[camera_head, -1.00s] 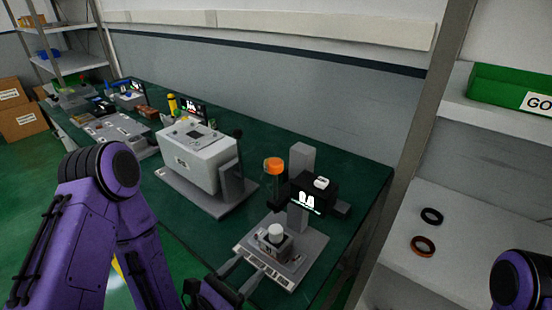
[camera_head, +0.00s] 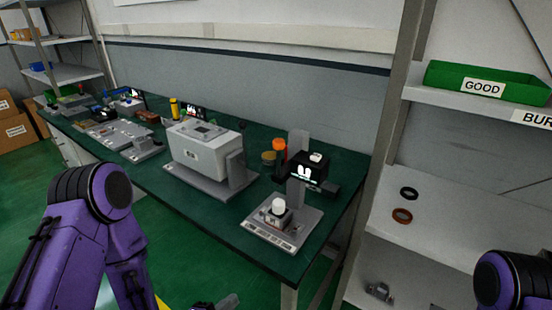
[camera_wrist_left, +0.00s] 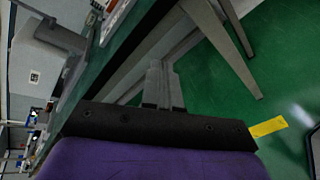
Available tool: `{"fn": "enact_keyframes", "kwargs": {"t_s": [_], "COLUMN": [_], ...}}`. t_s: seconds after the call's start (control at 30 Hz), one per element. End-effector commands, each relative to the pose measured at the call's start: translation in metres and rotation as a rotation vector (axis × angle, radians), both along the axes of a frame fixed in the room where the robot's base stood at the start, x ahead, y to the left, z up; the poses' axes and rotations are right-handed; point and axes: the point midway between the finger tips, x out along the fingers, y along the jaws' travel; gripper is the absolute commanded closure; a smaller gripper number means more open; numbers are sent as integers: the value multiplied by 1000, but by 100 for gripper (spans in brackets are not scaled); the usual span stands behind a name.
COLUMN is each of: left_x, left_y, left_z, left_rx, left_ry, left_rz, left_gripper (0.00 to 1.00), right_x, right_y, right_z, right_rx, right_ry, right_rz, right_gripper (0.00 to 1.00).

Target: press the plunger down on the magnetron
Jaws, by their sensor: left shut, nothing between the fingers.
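A small grey block with a white cylindrical top, which looks like the magnetron (camera_head: 278,212), stands upright on the grey base plate (camera_head: 283,234) of a press-like station. Behind it rise a grey column and a black head with a lit display (camera_head: 307,170). An orange-capped part (camera_head: 279,146) sits at the head's left; I cannot tell whether it is the plunger. My left gripper (camera_head: 232,299) is shut and empty, low in front of the table and apart from the station. In the left wrist view its closed fingers (camera_wrist_left: 162,84) point toward the table legs. My right gripper is out of view.
A white machine (camera_head: 204,152) stands left of the station on the green table (camera_head: 230,222). A small grey part (camera_head: 379,291) lies lower down.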

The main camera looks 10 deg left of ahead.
Motion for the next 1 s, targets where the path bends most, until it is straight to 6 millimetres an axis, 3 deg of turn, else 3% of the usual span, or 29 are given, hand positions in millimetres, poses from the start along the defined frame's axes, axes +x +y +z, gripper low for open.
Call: {"fn": "enact_keyframes", "kwargs": {"t_s": [0.17, 0.27, 0.4, 0.5, 0.63, 1.0], "left_x": [-20, -45, -99, -141, -171, -172], "left_y": [19, 37, 70, 89, 99, 100], "left_z": [-48, -82, -129, -150, -161, -161], "left_rx": [479, 791, 1171, 1325, 1385, 1387], "left_ry": [115, 238, 479, 638, 735, 740], "left_rz": [-131, -267, -535, -713, -810, -811], "left_gripper": [100, 100, 100, 100, 100, 100], "right_x": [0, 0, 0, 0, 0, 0], "right_y": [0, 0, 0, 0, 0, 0], "right_z": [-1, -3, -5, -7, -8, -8], "right_rx": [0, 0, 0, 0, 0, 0], "right_ry": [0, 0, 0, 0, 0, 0], "right_rz": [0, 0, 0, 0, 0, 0], "right_gripper": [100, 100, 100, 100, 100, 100]}}
